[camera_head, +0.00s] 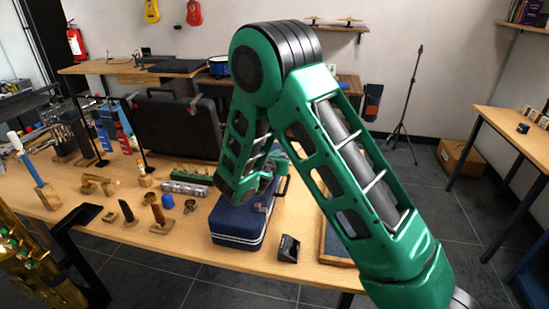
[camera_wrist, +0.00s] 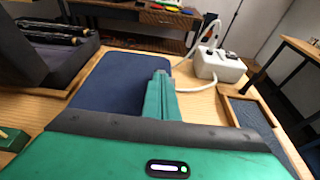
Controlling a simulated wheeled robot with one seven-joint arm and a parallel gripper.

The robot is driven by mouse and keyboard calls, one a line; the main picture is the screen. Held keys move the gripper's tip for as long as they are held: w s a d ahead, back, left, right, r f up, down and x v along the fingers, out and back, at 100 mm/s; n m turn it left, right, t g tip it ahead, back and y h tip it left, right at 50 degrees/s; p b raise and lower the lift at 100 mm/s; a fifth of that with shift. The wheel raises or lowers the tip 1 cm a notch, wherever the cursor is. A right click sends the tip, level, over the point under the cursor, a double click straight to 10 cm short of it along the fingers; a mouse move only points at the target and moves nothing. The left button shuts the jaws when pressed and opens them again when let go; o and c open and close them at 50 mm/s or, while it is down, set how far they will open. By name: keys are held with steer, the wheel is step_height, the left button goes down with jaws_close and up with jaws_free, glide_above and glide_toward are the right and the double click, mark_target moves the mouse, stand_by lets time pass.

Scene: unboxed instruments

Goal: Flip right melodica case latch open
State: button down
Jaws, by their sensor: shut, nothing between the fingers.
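The dark blue melodica case (camera_head: 236,221) lies closed near the table's front edge, with a pale band around its side. Its lid (camera_wrist: 105,85) fills the left middle of the wrist view. My gripper (camera_wrist: 160,78) is shut and empty, its green fingers over the right part of the case. In the head view my green arm comes down onto the case and covers much of its top. I cannot tell whether the fingers touch it. The right latch is not clearly seen; my arm and fingers hide that area.
A white block with a cable (camera_wrist: 218,66) stands right of the fingers. A blue-lined tray (camera_wrist: 255,115) lies at the right. Small wooden parts and a dark block (camera_head: 288,248) sit around the case.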

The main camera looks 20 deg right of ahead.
steer(key=shift+w+d, duration=0.6)
steer(key=shift+w, duration=0.35)
steer(key=s+a, duration=0.1)
steer(key=s, duration=0.1)
steer(key=s+a, duration=0.1)
steer(key=shift+s+a, duration=0.15)
steer(key=shift+s, duration=0.2)
steer(key=v, duration=0.9)
steer(key=shift+s+a+r, duration=0.1)
steer(key=shift+s+a, duration=0.05)
steer(key=shift+s, duration=0.15)
